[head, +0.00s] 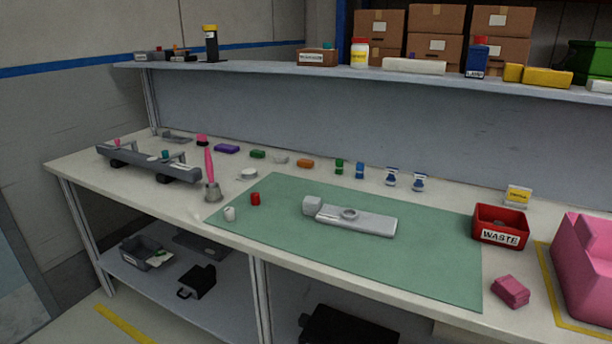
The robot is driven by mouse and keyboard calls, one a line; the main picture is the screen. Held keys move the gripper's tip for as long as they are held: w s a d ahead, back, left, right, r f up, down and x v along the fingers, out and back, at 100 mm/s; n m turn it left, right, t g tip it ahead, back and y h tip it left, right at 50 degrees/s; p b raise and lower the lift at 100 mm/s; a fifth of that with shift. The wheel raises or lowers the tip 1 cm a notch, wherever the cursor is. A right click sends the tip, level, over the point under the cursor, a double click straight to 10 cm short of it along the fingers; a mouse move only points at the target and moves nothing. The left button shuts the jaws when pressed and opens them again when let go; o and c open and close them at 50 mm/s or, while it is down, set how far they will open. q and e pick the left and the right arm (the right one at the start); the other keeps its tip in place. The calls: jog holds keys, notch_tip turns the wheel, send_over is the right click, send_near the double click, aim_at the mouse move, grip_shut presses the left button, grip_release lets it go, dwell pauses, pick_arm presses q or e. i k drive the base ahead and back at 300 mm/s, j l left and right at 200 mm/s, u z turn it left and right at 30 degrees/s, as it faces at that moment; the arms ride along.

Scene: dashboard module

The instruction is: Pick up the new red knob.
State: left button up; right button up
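A small red knob (255,198) stands on the left part of the green mat (420,265) on the workbench. A small white cylindrical piece (229,213) stands to its lower left, near the mat's edge. The grey dashboard module (365,221) lies flat on the mat to the right of the red knob, with a round raised part on top and a pale block (312,205) at its left end. Neither of my grippers shows in the head view. Nothing touches the red knob.
A grey holder with a pink-handled tool (212,190) stands left of the mat. Small coloured parts line the bench's back. A red waste bin (499,226), pink block (510,291) and large pink object (588,265) are at right. The mat's front is clear.

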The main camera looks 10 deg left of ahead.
aim_at(255, 196)
jog(key=u, duration=0.7)
jog(key=i+j+u, duration=0.5)
jog(key=i, duration=0.15)
